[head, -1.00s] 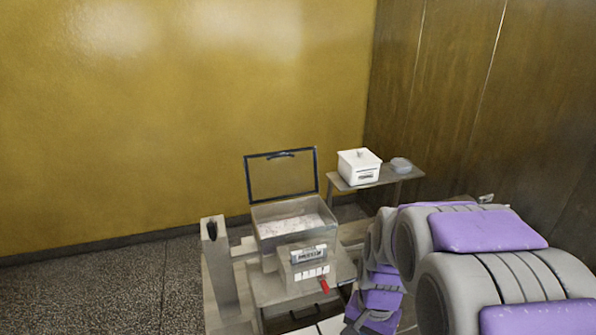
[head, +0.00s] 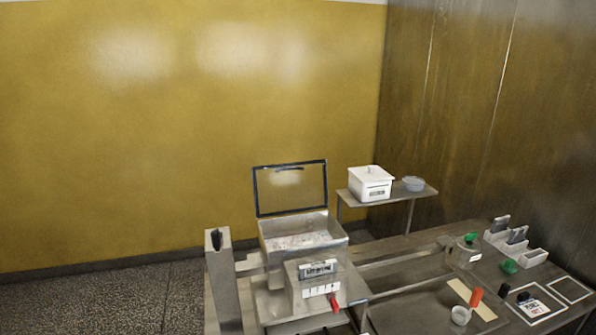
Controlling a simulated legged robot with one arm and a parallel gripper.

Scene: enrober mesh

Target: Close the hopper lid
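The hopper (head: 267,246) is a metal box, open at the top, with pale contents inside. Its lid (head: 255,190) is a clear panel with a dark frame, standing upright along the hopper's back edge. My gripper and arm are not in the head view now, so I cannot see whether the gripper is open or shut.
A control box (head: 292,290) with a display and a red handle (head: 335,302) stands before the hopper. A metal post (head: 226,285) is at its left. The right bench (head: 400,309) carries small tools and containers.

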